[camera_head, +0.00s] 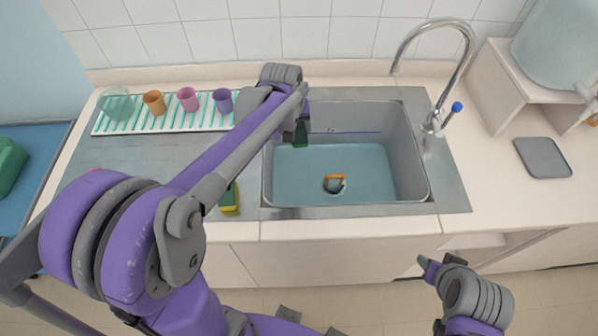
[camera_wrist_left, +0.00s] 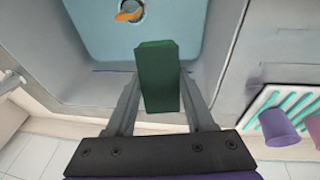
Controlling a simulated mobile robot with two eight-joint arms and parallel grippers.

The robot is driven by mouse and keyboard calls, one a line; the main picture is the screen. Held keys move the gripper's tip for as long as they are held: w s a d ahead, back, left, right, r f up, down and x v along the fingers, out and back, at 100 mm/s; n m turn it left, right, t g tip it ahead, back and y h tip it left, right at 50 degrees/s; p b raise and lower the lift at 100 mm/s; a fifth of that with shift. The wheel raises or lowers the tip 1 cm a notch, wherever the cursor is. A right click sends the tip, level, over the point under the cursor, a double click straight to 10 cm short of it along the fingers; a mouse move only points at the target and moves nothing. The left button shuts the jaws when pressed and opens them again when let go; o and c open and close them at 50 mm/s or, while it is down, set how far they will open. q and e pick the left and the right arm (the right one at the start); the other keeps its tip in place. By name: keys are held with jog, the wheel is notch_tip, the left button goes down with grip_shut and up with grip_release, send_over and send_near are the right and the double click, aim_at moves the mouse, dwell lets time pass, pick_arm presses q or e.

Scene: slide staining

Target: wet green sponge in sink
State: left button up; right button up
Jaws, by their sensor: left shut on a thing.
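The green sponge (camera_wrist_left: 158,72) is a dark green block held between the two fingers of my left gripper (camera_wrist_left: 160,88). In the head view the sponge (camera_head: 301,134) shows just below my left gripper (camera_head: 300,118), over the back left part of the sink (camera_head: 408,160). The sink has a light blue bottom, which looks like water; I cannot tell whether the sponge touches it. My right gripper (camera_head: 428,268) is in front of the counter, at the lower right, apart from everything; its jaws are not clear.
An orange object (camera_head: 334,178) lies at the sink's drain. A yellow and green sponge (camera_head: 230,199) sits left of the sink. Cups stand on a striped rack (camera_head: 203,122) behind. The faucet (camera_head: 436,118) rises at the sink's right. A grey slab (camera_head: 542,158) lies farther right.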

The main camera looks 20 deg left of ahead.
aim_at(300, 125)
pick_arm(q)
jog(key=shift+w+r+p, duration=0.1)
jog(key=shift+r+p, duration=0.85)
jog(key=shift+r, duration=1.1)
jog(key=shift+f, duration=0.1)
pick_arm(e)
jog(key=w+r, duration=0.1)
jog(key=r, duration=0.1)
jog(key=shift+w+r, duration=0.35)
pick_arm(q)
jog(key=shift+s, duration=0.2)
pick_arm(e)
jog(key=shift+s, duration=0.2)
pick_arm(q)
jog(key=shift+w, duration=0.1)
pick_arm(e)
jog(key=shift+w, duration=0.1)
